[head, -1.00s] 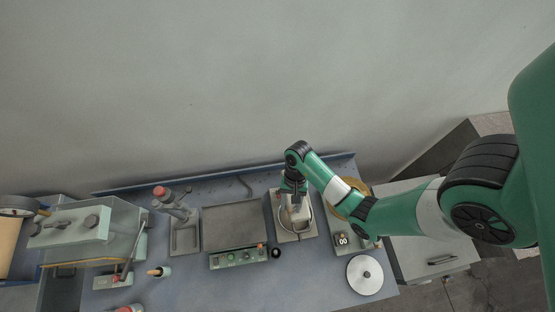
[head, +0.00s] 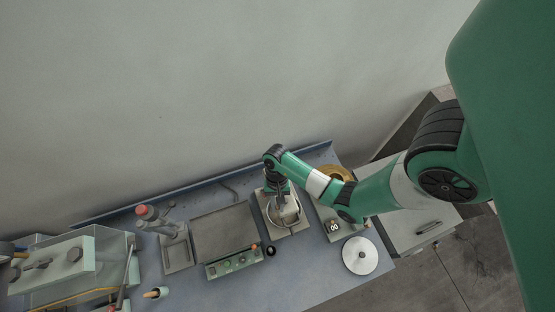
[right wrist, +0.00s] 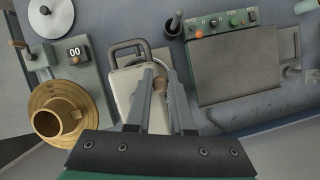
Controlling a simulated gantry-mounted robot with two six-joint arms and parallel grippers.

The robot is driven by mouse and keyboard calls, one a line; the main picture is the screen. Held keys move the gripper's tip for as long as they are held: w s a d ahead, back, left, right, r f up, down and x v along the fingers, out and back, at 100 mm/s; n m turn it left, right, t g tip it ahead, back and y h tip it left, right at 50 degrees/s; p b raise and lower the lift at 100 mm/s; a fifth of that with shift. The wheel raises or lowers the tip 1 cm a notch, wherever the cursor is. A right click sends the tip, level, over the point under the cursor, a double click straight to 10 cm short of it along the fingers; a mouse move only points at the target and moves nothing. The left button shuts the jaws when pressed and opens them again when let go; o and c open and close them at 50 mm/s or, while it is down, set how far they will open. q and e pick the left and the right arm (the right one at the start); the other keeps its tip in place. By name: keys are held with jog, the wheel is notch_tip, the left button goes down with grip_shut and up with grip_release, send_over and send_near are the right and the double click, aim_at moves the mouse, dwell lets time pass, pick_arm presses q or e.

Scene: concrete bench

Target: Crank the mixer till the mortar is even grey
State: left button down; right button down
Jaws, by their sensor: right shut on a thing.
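My right gripper (right wrist: 160,85) reaches down onto a pale unit with a looped grey handle (right wrist: 128,47) on a flat base. It is shut on a small part of this unit; its fingers hide most of that part. In the head view the right gripper (head: 281,192) is over the same unit, where a round rim (head: 284,212) shows below it. I cannot tell for sure whether this unit is the mixer, and no mortar shows clearly. My left gripper is not in view.
A control panel with knobs (head: 233,262) fronts a dark plate (head: 224,229). A white disc (head: 360,256) lies nearby. A clear-sided box (head: 75,268) stands at left.

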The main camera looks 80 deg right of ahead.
jog(key=shift+w+d+m, duration=0.1)
jog(key=shift+m, duration=0.2)
jog(key=d+m+t, duration=0.1)
jog(key=m, duration=0.2)
jog(key=w+d+m+t, duration=0.1)
jog(key=m, duration=0.2)
jog(key=d+m+t+h, duration=0.1)
jog(key=m, duration=0.2)
jog(key=shift+w+m+t, duration=0.2)
jog(key=shift+m+t, duration=0.1)
jog(key=shift+t, duration=0.1)
jog(key=m, duration=0.1)
jog(key=d+m+h, duration=0.1)
jog(key=m, duration=0.1)
jog(key=d+m+t+h, duration=0.1)
jog(key=m, duration=0.1)
jog(key=shift+s, duration=0.2)
jog(key=shift+s+d+m+h, duration=0.15)
jog(key=shift+d+m+h, duration=0.1)
jog(key=shift+m, duration=0.65)
jog(key=shift+s+d+m+h, duration=0.15)
jog(key=shift+d+m+h, duration=0.1)
jog(key=shift+m, duration=0.65)
jog(key=c, duration=0.8)
grip_release()
